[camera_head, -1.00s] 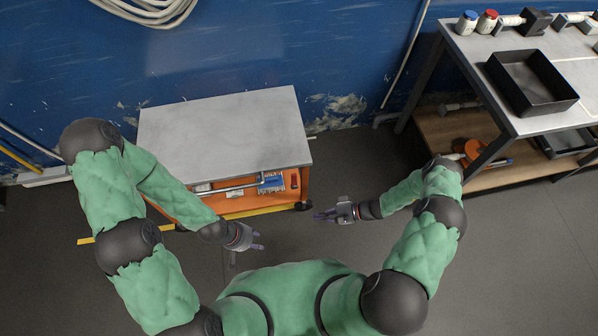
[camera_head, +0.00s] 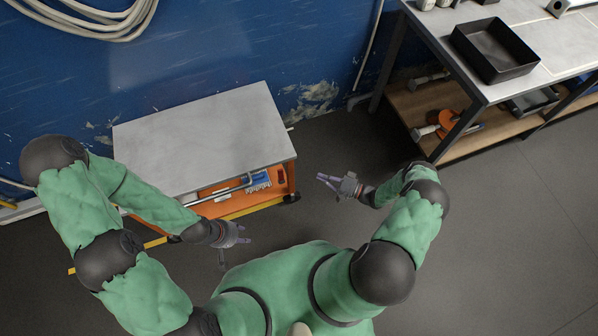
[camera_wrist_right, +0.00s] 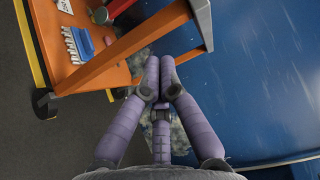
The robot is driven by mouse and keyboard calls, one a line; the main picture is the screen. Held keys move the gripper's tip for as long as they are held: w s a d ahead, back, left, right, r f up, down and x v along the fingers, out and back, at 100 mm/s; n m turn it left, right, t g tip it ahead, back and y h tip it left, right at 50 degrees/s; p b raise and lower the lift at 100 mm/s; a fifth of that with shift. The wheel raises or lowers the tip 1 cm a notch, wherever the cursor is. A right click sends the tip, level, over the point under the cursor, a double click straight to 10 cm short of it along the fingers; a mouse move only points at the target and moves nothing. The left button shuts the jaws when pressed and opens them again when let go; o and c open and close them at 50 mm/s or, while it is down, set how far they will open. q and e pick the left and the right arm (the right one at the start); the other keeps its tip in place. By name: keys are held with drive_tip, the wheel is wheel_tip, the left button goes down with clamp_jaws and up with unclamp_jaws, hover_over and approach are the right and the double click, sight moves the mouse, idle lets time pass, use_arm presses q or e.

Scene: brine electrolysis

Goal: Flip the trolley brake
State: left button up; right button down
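The orange trolley (camera_head: 235,206) with a grey top stands against the blue wall in the head view. A dark caster (camera_head: 292,198) shows at its front right corner; casters also show in the right wrist view (camera_wrist_right: 45,103). I cannot make out a brake lever on them. My right gripper (camera_head: 325,182) is right of the trolley, apart from it, fingers pointing towards it. My left gripper (camera_head: 235,252) is open and empty in front of the trolley.
A workbench (camera_head: 440,52) with a black tray (camera_head: 494,50) stands at the upper right, with a wooden lower shelf (camera_head: 405,103). The floor between trolley and bench is clear. A yellow strip (camera_head: 148,244) runs along the trolley's front. Cable hangs on the wall.

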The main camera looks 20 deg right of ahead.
sight(281, 176)
drive_tip(key=b+x, duration=0.2)
drive_tip(key=x, duration=0.7)
drive_tip(key=shift+w+a+f, duration=0.1)
drive_tip(key=shift+w+a, duration=0.1)
drive_tip(key=shift+a, duration=0.1)
drive_tip(key=a, duration=0.4)
